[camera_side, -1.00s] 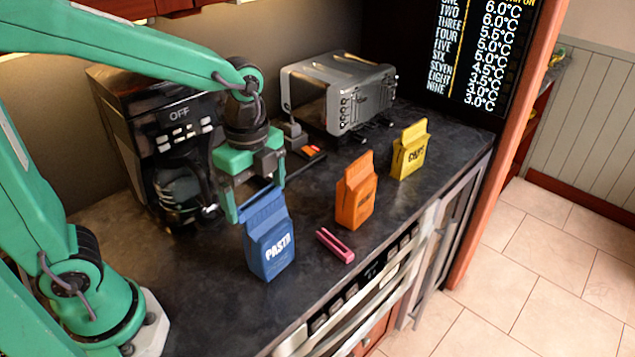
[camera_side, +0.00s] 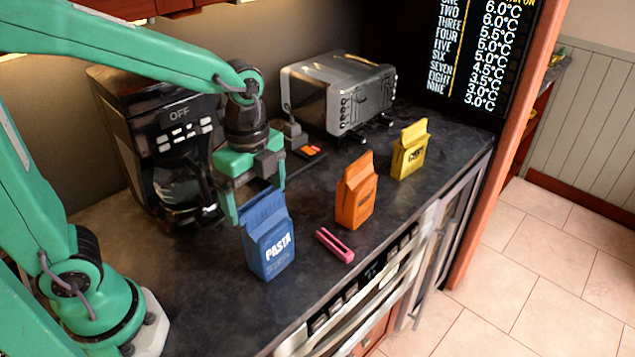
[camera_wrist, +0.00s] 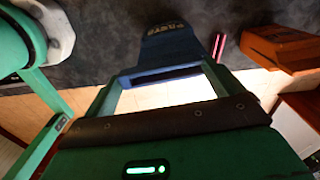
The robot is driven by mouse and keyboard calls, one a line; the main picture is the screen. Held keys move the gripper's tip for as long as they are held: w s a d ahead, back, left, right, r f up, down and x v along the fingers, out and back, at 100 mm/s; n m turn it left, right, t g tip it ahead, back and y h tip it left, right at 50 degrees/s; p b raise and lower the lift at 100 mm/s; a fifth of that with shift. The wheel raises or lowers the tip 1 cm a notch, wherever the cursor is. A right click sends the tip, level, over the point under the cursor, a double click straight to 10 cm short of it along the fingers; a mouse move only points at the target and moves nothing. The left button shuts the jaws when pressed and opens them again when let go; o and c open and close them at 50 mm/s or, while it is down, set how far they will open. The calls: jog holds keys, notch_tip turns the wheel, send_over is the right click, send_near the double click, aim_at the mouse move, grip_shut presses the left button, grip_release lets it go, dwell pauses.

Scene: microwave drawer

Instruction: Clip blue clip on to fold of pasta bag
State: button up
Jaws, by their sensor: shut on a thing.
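The blue pasta bag (camera_side: 271,250) stands on the dark counter, and its dark blue body also shows in the wrist view (camera_wrist: 170,45). My gripper (camera_side: 257,204) is at the bag's top, its fingers pointing down on either side. In the wrist view, my gripper (camera_wrist: 163,76) is shut on a narrow dark blue bar, the blue clip (camera_wrist: 165,76), lying across between the fingertips at the bag's top. The clip blends with the bag in the side view. I cannot tell whether its jaws are around the fold.
A pink clip (camera_side: 334,245) lies right of the pasta bag. An orange bag (camera_side: 356,195) and a yellow bag (camera_side: 410,150) stand farther right. A coffee maker (camera_side: 175,150) and a toaster (camera_side: 340,92) stand behind. The counter's front edge is close to the bags.

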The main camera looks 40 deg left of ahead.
aim_at(256, 209)
jog(key=shift+s+f, duration=0.15)
jog(key=shift+f, duration=0.75)
jog(key=shift+s+f, duration=0.1)
jog(key=shift+f, duration=0.8)
dwell(2.2)
jog(key=o, duration=0.6)
jog(key=shift+r, duration=0.2)
jog(key=shift+w+r, duration=0.2)
jog(key=shift+r, duration=3.75)
jog(key=shift+s+a, duration=0.1)
